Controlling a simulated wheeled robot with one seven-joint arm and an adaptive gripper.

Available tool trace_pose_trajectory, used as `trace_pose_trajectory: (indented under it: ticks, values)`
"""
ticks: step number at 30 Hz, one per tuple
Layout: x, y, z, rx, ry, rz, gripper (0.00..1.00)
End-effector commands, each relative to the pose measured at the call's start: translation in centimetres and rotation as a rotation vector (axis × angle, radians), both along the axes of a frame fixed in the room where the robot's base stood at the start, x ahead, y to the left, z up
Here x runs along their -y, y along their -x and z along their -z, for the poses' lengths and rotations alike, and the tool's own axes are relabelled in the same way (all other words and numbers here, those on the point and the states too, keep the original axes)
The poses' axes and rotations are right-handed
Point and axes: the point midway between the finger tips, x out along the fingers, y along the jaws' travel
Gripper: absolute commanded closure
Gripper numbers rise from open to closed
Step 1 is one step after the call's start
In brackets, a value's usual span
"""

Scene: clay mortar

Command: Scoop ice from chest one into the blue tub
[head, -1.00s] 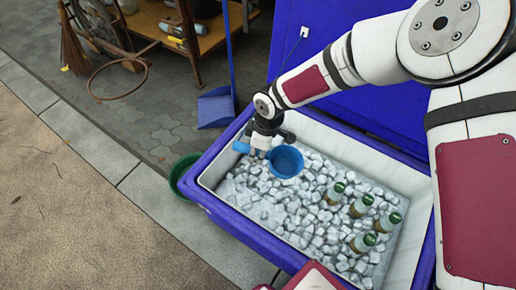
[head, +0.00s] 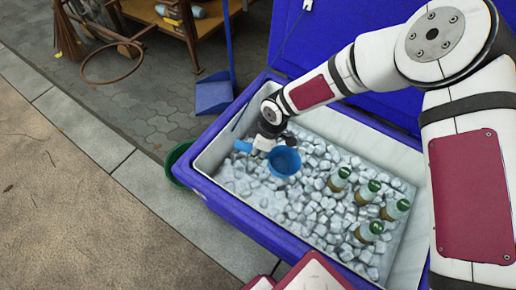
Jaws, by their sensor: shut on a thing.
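The ice chest (head: 235,203) is a blue box with a white lining, its lid open at the back. Ice cubes (head: 290,200) fill it. A blue round cup-shaped scoop (head: 284,161) is over the ice at the chest's left part, with its mouth up; whether it touches the ice I cannot tell. Its blue handle (head: 243,146) sticks out to the left. My gripper (head: 263,146) is shut on the handle, and its fingers are partly hidden. A green tub (head: 177,163) stands on the ground left of the chest, partly hidden by it.
Several green-capped bottles (head: 368,191) stand in the ice at the right. A blue dustpan (head: 213,94) with a long handle is behind the chest. A wooden cart (head: 190,35) is at the back left. The pavement at the left front is clear.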

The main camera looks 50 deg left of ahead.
Motion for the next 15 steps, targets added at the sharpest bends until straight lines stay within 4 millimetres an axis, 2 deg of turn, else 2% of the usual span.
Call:
trace_pose_trajectory:
  ticks: [1,15]
  values:
    - [0.0,0.0,0.8,-0.003,-0.003,0.001,1.0]
    - [0.0,0.0,5.4,-0.014,-0.022,0.0,1.0]
